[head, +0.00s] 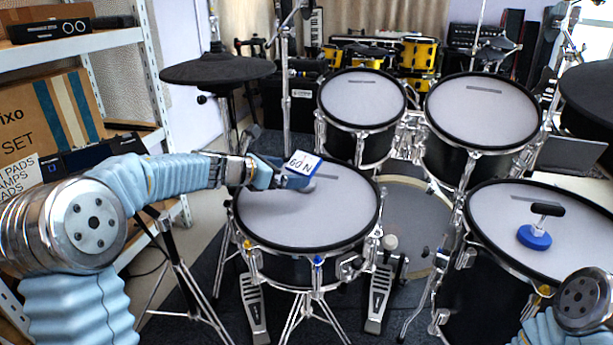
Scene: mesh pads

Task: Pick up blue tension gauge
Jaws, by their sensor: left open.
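A blue block with a white face (304,163) marked "60 N", which looks like the tension gauge, is over the snare drum's mesh head (330,215) at its far side. My left gripper (290,181) is open right at this block, and its fingers partly cover the block's lower edge. I cannot tell whether they touch it. My right arm shows only at the bottom right corner, with its gripper out of view.
A blue disc with a black T-handle (534,236) stands on the right floor tom (490,215). Two rack toms (362,97) (480,108) stand behind. A dark cymbal pad (217,70) is at left. Shelves with boxes (50,120) line the left side.

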